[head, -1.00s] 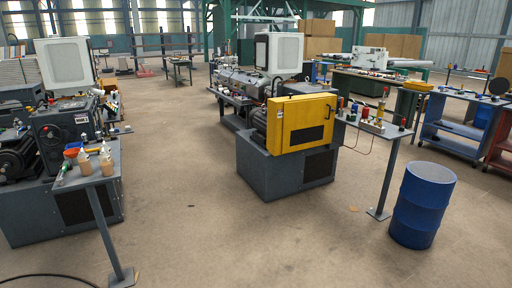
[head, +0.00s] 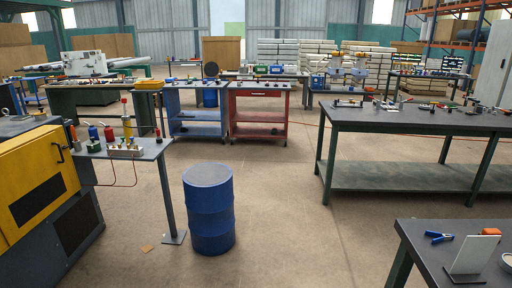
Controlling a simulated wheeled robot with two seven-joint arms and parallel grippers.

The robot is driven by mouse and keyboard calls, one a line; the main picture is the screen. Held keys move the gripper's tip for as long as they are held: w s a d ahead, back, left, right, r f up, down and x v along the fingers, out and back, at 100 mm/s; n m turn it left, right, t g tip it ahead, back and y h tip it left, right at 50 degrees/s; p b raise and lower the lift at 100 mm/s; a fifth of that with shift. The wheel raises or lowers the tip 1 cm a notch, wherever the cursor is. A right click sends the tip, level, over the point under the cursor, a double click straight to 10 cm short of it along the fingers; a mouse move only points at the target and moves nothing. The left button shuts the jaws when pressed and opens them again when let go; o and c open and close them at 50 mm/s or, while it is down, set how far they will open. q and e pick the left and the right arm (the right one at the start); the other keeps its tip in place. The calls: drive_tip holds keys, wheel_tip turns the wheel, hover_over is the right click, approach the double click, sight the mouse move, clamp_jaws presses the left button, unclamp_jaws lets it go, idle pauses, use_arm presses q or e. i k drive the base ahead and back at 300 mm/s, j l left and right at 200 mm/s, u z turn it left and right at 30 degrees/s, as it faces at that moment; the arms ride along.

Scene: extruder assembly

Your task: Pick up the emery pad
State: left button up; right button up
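I cannot make out an emery pad for certain in the head view. Small items too far off to name lie on the long dark workbench (head: 440,117) at the right. On the nearer dark table (head: 420,240) at the bottom right are blue-handled pliers (head: 438,237), an upright pale plate (head: 473,254) and a small orange item (head: 491,231). Neither of my grippers shows in the view.
A blue drum (head: 209,210) stands on the floor left of centre. A yellow machine cabinet (head: 35,180) and a small side table (head: 150,149) are at the left. Blue (head: 196,128) and red (head: 258,130) carts stand farther back. The middle floor is clear.

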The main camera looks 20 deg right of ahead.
sight(485, 231)
drive_tip(key=i+l+z, duration=0.1)
drive_tip(key=i+z, duration=0.2)
drive_tip(key=z, duration=0.2)
drive_tip(key=i+z, duration=0.35)
drive_tip(key=z, duration=0.15)
drive_tip(key=i+j+z, duration=0.2)
drive_tip(key=z, duration=0.3)
drive_tip(key=i+j+z, duration=0.3)
drive_tip(key=z, duration=0.15)
drive_tip(key=i+j+z, duration=0.3)
drive_tip(key=z, duration=0.2)
drive_tip(key=j, duration=0.1)
